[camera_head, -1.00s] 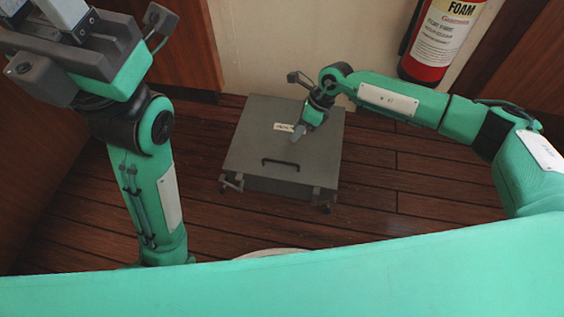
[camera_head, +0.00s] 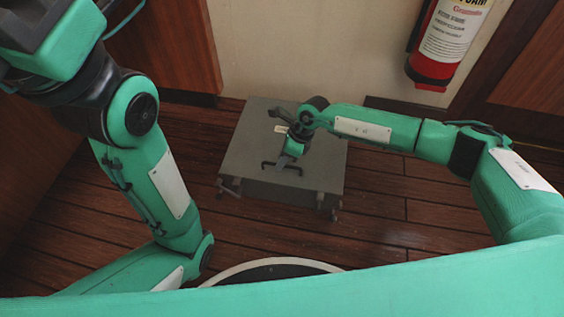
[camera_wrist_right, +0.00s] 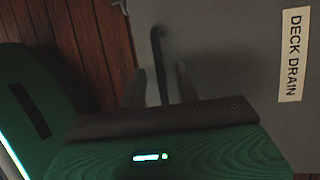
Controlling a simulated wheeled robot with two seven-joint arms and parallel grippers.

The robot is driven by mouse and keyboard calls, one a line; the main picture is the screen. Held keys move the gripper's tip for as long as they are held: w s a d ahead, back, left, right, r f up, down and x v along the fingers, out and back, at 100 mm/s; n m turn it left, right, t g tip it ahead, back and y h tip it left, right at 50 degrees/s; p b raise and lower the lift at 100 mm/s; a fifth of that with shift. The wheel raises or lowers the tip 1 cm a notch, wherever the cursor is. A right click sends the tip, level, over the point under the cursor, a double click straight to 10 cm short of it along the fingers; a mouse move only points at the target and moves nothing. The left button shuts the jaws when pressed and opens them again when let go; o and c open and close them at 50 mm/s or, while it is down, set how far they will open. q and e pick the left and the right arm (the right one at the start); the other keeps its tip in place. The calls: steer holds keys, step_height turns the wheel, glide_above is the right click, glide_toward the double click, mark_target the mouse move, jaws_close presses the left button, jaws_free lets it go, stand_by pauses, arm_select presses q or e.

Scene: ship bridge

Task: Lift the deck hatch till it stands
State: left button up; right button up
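The deck hatch (camera_head: 240,145) is a flat grey lid on a low grey box, lying level on the floor. Its dark bar handle (camera_head: 268,164) is near the front edge. My right gripper (camera_head: 288,160) is over the lid at the handle. In the right wrist view the handle (camera_wrist_right: 157,60) runs between the two spread fingers of the right gripper (camera_wrist_right: 161,85), with gaps on both sides. A label reading DECK DRAIN (camera_wrist_right: 292,55) is on the lid. My left arm rises at the left; its gripper fingers are out of frame.
A red foam extinguisher (camera_head: 447,40) hangs on the cream wall (camera_head: 300,50) behind the hatch. Small brackets (camera_head: 228,187) stick out at the box's front corners. The plank floor (camera_head: 390,230) is clear right of and in front of the box.

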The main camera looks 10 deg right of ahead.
steer(key=shift+a+f, duration=0.15)
steer(key=shift+f, duration=0.1)
jaws_close()
steer(key=shift+r, duration=0.15)
